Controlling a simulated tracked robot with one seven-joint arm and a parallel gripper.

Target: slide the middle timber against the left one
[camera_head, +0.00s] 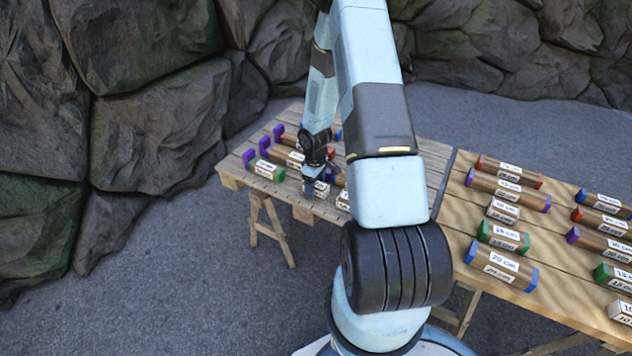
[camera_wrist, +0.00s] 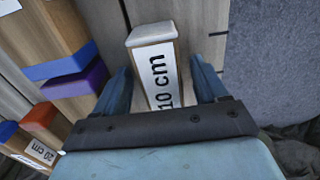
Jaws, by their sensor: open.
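A short timber labelled 10 cm with a white end (camera_wrist: 152,33) stands between the two fingers of my open gripper (camera_wrist: 160,68) in the wrist view. The fingers are on either side of it; whether either touches it I cannot tell. In the head view my gripper (camera_head: 308,188) is low at the front edge of the left table, and this labelled timber (camera_head: 321,189) shows beside it, partly hidden. To its left lies a green-ended timber (camera_head: 266,170), with a gap between them. To its right another white-labelled timber (camera_head: 343,201) is mostly hidden by my arm.
More timbers with purple, blue and red ends lie behind on the left wooden table (camera_head: 233,171). In the wrist view, blue- and purple-ended timbers (camera_wrist: 75,85) lie close left. A right table (camera_head: 462,212) holds several labelled timbers. Rock walls (camera_head: 150,120) stand behind.

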